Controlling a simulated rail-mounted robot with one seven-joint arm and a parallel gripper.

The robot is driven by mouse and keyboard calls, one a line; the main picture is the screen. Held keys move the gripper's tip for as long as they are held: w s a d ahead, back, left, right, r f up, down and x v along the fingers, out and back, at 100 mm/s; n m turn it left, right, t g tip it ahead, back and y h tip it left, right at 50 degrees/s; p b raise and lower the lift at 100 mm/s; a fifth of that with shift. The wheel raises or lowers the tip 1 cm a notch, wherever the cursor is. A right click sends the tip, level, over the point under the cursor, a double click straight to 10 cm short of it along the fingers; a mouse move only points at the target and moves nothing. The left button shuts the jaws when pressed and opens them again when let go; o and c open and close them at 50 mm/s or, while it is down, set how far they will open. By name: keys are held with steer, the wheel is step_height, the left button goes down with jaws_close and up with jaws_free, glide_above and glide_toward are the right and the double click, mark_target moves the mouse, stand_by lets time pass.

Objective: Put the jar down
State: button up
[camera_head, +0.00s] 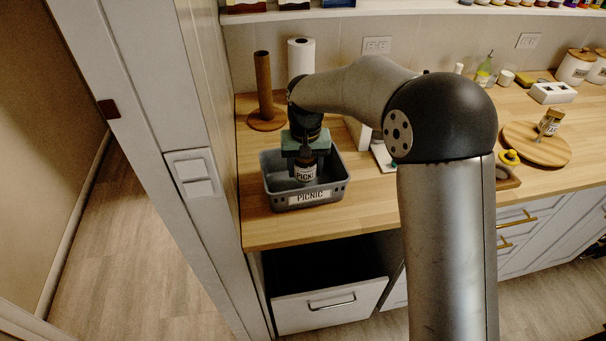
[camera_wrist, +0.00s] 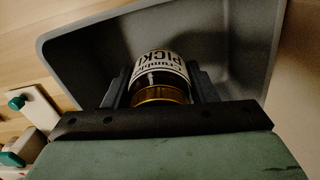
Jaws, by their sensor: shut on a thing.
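The jar (camera_head: 305,172) has a dark body and a white label reading "PICKL…". In the wrist view, the jar (camera_wrist: 161,72) shows a gold lid towards my gripper. My gripper (camera_head: 306,158) points down and is shut on the jar; its two fingers (camera_wrist: 162,88) are on either side of it. The jar is within the grey bin (camera_head: 279,200) labelled "PICNIC", which stands on the wooden counter. The bin's grey wall also shows in the wrist view (camera_wrist: 90,48). I cannot tell whether the jar's base touches the bin floor.
A wooden paper towel holder (camera_head: 264,85) and a white roll (camera_head: 301,57) stand behind the bin. An open drawer (camera_head: 330,304) is below the counter. A round wooden board (camera_head: 537,147) with a small jar (camera_head: 551,121) is at right. The door frame is close at left.

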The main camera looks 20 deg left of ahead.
mark_target(303, 177)
steer(key=shift+a+f, duration=0.15)
steer(key=shift+f, duration=0.8)
steer(key=shift+a+f, duration=0.15)
steer(key=shift+f, duration=0.8)
steer(key=shift+f, duration=0.1)
steer(key=shift+f, duration=0.15)
steer(key=o, duration=1.2)
step_height(303, 177, up, 12)
steer(key=shift+r+b, duration=0.25)
steer(key=shift+b, duration=0.15)
